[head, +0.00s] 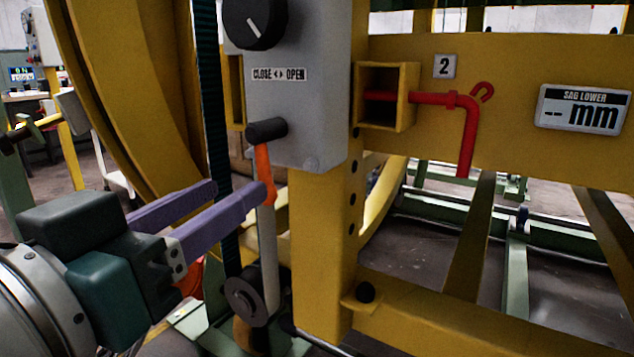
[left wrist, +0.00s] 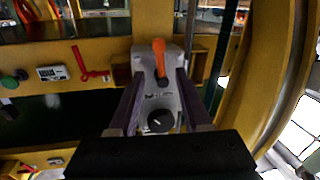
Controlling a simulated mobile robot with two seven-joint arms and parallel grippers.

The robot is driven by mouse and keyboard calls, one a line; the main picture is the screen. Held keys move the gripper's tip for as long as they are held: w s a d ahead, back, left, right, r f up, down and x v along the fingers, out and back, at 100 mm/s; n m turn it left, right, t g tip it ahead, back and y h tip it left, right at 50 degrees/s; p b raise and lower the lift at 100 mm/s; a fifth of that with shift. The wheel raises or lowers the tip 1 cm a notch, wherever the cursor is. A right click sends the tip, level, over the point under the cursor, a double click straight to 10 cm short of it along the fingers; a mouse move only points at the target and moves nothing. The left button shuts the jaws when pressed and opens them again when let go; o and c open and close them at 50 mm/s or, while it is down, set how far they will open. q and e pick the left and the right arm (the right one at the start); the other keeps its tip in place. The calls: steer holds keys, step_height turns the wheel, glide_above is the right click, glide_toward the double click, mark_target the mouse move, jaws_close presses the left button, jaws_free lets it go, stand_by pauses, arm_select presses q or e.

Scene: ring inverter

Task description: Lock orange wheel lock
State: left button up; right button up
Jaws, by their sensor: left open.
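The orange wheel lock lever (head: 264,172) hangs down from a black knob (head: 266,130) on a grey control box (head: 310,100). A grey bar (head: 267,245) runs below it to a dark roller (head: 245,297). My left gripper (head: 238,190) has purple fingers, spread apart, with one fingertip close to the lower end of the lever. I cannot tell if it touches. In the left wrist view the orange lever (left wrist: 159,58) shows just beyond and between the open fingers (left wrist: 160,80), over the grey box. My right gripper is not in view.
A black dial (head: 254,22) sits above a CLOSE/OPEN label on the box. A red bent pin (head: 445,100) sits in a yellow bracket at the right. A big yellow ring (head: 130,90) curves behind my left gripper. A yellow post (head: 325,250) stands below the box.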

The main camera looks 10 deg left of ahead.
mark_target(260, 172)
arm_select(q)
steer(key=w, duration=0.4)
steer(key=w+d+b, duration=0.1)
steer(key=w, duration=0.1)
steer(key=shift+a, duration=0.1)
jaws_close()
stand_by(0.5)
